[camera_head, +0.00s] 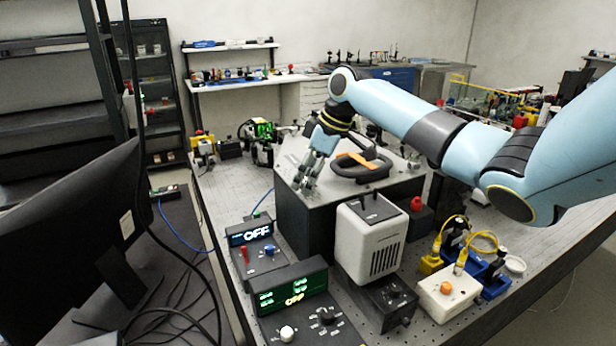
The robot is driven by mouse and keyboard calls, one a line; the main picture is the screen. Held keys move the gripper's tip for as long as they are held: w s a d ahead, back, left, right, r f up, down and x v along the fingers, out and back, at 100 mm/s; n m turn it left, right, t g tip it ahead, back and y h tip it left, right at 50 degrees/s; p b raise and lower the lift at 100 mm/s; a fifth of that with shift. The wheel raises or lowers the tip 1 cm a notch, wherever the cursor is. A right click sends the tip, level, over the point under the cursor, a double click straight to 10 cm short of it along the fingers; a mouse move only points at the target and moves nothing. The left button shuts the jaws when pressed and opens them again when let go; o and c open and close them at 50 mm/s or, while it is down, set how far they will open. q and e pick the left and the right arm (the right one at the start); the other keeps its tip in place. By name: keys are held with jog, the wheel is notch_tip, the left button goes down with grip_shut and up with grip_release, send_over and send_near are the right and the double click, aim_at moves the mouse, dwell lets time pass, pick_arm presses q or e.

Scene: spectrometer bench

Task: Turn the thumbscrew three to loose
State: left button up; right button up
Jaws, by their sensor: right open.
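My right arm reaches in from the right. Its light-blue gripper (305,180) points down over the left part of a grey lid (327,202) on a dark box (300,222). The gripper is open, with its fingertips close to the lid near its left edge. I cannot tell whether they touch it. The thumbscrews are too small to tell apart, and thumbscrew three may be hidden by the fingers. A black looped handle (362,177) with an orange strip (354,160) lies on the lid, right of the gripper. My left gripper is not in view.
A white vented unit (370,245) stands in front of the box. Two control panels reading OFF (258,236) (295,285) are at front left. Yellow-cabled blue parts (490,275) stand at front right. A monitor (75,235) is at left. The bench left of the box is fairly clear.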

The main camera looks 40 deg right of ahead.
jog(key=v, duration=1.1)
jog(key=shift+s+d+r, duration=0.15)
jog(key=shift+s+r, duration=0.05)
jog(key=shift+r, duration=0.15)
jog(key=shift+f, duration=0.1)
